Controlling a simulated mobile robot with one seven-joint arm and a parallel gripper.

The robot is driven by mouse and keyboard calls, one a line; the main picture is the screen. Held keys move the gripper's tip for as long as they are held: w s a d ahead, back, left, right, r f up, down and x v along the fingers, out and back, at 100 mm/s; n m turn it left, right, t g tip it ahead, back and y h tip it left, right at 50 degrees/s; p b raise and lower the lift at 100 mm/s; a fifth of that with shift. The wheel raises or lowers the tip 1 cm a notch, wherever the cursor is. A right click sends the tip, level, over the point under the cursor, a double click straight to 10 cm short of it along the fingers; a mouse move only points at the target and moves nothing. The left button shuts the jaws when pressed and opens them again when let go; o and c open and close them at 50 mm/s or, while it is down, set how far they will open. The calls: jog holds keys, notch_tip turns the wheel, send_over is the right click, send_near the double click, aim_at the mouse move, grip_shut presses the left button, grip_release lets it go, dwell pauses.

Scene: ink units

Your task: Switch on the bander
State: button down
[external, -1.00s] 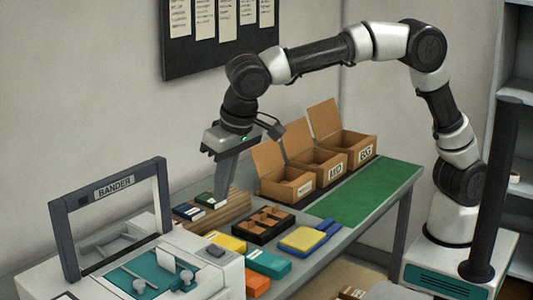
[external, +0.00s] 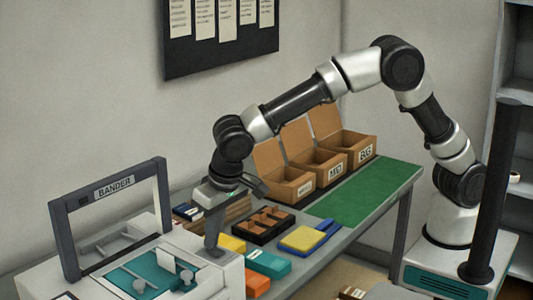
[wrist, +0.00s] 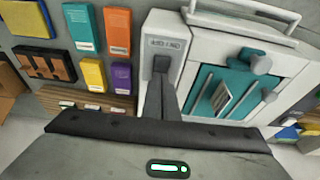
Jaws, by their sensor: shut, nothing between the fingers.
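The bander (external: 70,240) stands at the lower left, with a dark labelled arch over a white body and a teal bed (external: 145,272). In the wrist view the bander (wrist: 215,35) is at the upper right, with a small grey panel (wrist: 166,45) on its near side. My gripper (external: 214,251) points down, shut and empty, with its tips at the small dark part on the bander's right top corner and covering it. In the wrist view my fingers (wrist: 160,62) reach onto the grey panel. I cannot tell whether they touch it or how the switch is set.
Yellow, teal and orange packs (external: 268,263) lie close to the bander's right. A black divided tray (external: 262,224) and a yellow-and-blue item (external: 303,239) lie beyond. Open cardboard boxes (external: 318,163) line the wall. The green mat (external: 365,192) is bare.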

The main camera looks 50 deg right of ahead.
jog(key=shift+w+d+r+p, duration=0.1)
jog(key=shift+w+p, duration=0.05)
jog(key=shift+p, duration=0.25)
jog(key=shift+f+g, duration=0.3)
jog(key=shift+s+r, duration=0.1)
jog(key=shift+s, duration=0.7)
